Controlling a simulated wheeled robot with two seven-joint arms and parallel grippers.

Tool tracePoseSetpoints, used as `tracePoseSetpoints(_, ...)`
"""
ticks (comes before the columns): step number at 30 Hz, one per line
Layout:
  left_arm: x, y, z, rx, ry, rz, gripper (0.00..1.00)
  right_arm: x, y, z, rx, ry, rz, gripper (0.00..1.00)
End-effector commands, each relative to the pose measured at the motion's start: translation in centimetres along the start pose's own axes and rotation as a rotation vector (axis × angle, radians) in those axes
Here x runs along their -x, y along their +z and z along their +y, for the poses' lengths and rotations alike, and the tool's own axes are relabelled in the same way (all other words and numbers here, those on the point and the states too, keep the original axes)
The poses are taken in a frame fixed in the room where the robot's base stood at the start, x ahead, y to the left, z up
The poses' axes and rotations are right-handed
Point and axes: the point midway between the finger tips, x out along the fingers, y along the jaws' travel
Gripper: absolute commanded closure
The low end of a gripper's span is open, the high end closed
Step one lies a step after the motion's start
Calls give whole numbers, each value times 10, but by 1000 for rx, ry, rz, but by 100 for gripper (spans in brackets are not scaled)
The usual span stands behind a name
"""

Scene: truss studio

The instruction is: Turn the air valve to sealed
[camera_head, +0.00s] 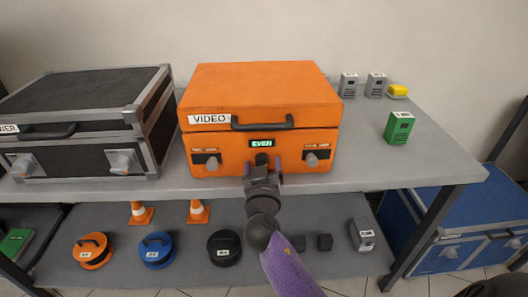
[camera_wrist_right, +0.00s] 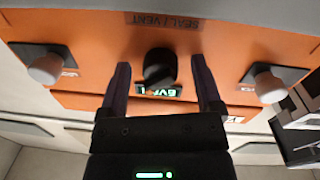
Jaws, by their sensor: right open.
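The orange case (camera_head: 262,85), labelled VIDEO, stands on the shelf top. Its dark air valve knob (camera_wrist_right: 160,66) is on the front, under a SEAL / VENT label (camera_wrist_right: 165,22) in the right wrist view. In the head view the knob (camera_head: 262,159) is partly hidden by my gripper. My right gripper (camera_head: 263,170) is open in front of the knob. In the right wrist view its fingers (camera_wrist_right: 160,62) stand either side of the knob, with gaps showing. My left gripper is not in view.
Two grey latches (camera_head: 212,163) (camera_head: 311,160) flank the valve, and a black handle (camera_head: 262,124) sits above. A black case (camera_head: 85,95) stands close on the left. A green box (camera_head: 398,128) is at the right. Several discs and cones lie on the lower shelf (camera_head: 110,275).

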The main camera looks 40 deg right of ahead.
Motion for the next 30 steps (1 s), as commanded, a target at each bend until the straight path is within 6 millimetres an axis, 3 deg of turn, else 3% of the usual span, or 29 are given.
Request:
tracePoseSetpoints(8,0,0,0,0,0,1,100,1,0,0,0,1,-1,17)
tracePoseSetpoints(20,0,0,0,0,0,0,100,1,0,0,0,0,0,100)
tracePoseSetpoints(30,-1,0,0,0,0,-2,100,1,0,0,46,1,2,100)
